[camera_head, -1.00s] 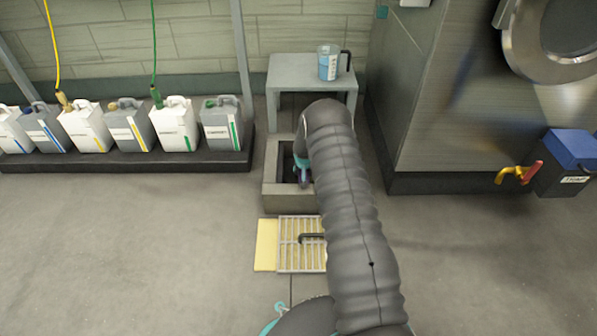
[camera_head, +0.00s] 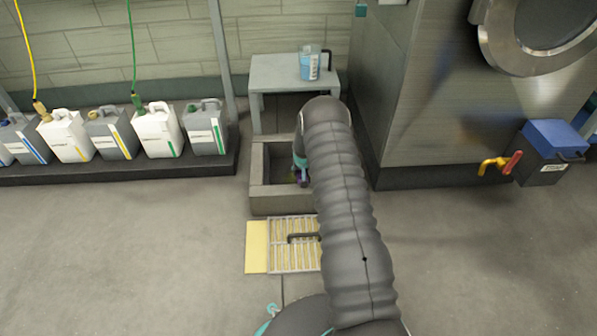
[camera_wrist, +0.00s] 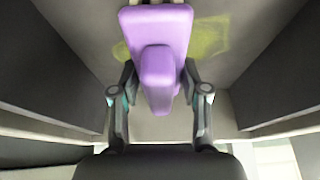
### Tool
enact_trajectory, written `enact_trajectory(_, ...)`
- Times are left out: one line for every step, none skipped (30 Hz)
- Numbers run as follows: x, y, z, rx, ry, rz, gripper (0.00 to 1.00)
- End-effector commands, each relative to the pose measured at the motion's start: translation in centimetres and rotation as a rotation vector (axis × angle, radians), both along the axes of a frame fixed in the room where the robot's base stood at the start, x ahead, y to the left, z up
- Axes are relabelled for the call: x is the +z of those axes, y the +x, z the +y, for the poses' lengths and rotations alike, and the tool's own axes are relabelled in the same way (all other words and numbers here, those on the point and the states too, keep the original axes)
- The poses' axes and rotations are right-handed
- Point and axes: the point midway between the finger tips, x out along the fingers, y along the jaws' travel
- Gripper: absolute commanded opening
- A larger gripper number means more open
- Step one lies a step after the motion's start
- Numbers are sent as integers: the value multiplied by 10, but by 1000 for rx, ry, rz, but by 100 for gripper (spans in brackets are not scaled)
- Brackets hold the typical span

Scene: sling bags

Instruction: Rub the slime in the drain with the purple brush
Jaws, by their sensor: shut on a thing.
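In the wrist view my gripper (camera_wrist: 158,100) is shut on the purple brush (camera_wrist: 160,38), with a finger on each side of its handle. The brush head lies across the top of the view. Yellow-green slime (camera_wrist: 208,38) shows on the grey drain floor to the right of the head, with a small patch to its left. I cannot tell whether the bristles touch the floor. In the head view my arm reaches into the drain (camera_head: 284,205), a square concrete pit, and hides its right part. A little purple of the brush shows inside it.
A slotted grate (camera_head: 290,258) with a hook tool on it lies in front of the drain, beside a yellow pad (camera_head: 256,247). A low grey table (camera_head: 280,72) with a blue jug (camera_head: 309,65) stands behind. Several canisters (camera_head: 158,130) line the left; a steel machine (camera_head: 430,110) stands right.

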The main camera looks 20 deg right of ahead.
Motion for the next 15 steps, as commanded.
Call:
enact_trajectory(0,-1,-5,-1,-1,0,17)
enact_trajectory(0,-2,-7,-3,0,-1,17)
enact_trajectory(-1,-3,-10,-3,0,-1,17)
enact_trajectory(-1,-3,-12,-2,0,-1,17)
enact_trajectory(-1,-4,-14,-2,0,-1,17)
enact_trajectory(-1,-4,-17,-2,0,-1,17)
enact_trajectory(-1,-5,-18,-2,0,-1,17)
enact_trajectory(-1,-5,-19,-2,0,-1,17)
enact_trajectory(-1,-6,-21,-2,0,-1,17)
enact_trajectory(-1,-6,-22,-1,0,-1,17)
enact_trajectory(-2,-6,-22,-1,0,-1,17)
enact_trajectory(-2,-6,-23,0,0,-1,17)
enact_trajectory(-2,-7,-24,0,0,-1,17)
enact_trajectory(-2,-7,-25,-1,-1,-1,17)
enact_trajectory(-2,-7,-27,-2,0,-1,17)
